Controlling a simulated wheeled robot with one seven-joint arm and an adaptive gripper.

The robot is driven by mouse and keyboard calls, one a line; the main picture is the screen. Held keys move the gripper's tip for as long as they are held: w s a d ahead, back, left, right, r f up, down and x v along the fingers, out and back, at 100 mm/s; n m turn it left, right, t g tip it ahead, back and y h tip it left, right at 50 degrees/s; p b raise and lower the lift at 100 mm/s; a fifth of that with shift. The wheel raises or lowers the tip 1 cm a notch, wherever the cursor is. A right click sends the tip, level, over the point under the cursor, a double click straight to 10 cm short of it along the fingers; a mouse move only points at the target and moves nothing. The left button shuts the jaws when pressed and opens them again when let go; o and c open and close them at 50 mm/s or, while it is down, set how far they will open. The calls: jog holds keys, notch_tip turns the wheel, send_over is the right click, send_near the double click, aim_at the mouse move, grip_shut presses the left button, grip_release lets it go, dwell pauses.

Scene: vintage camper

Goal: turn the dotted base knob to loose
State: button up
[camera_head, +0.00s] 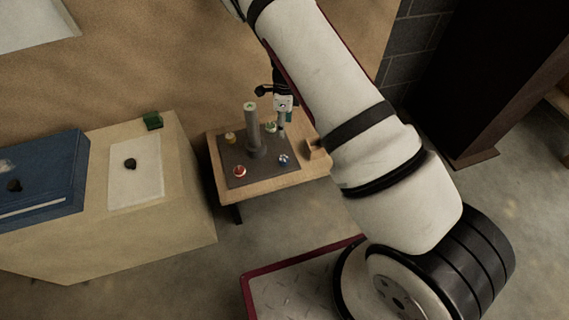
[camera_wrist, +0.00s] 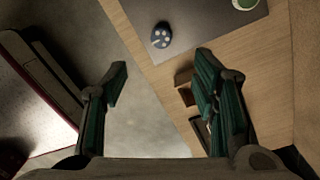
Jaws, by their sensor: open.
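The dotted base knob (camera_head: 284,159), dark blue with pale dots, sits at the right front corner of a dark grey base plate (camera_head: 266,170) on a small wooden table. In the wrist view the dotted knob (camera_wrist: 161,36) shows near the top, beyond the fingertips and close to the plate's edge. My gripper (camera_head: 282,118) is above the back right part of the plate. In the wrist view my gripper (camera_wrist: 163,65) is open and empty, its green-and-black fingers wide apart. The gripper is apart from the knob.
A grey post (camera_head: 252,132) rises from the plate. Red (camera_head: 240,171), yellow (camera_head: 230,138) and green (camera_head: 270,127) knobs sit at its other corners. A small wooden block (camera_head: 316,149) stands by the table's right edge. A beige cabinet (camera_head: 188,190) stands to the left.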

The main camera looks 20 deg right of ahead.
send_near(284, 158)
jog(key=shift+m, duration=0.3)
jog(key=f+b, duration=0.2)
jog(key=f, duration=0.2)
jog(key=f+b, duration=0.2)
jog(key=f, duration=0.3)
jog(key=shift+s+a+f+b, duration=0.1)
jog(key=shift+a+f+b, duration=0.1)
jog(key=shift+f+b, duration=0.1)
jog(key=shift+c, duration=0.4)
jog(key=c, duration=1.1)
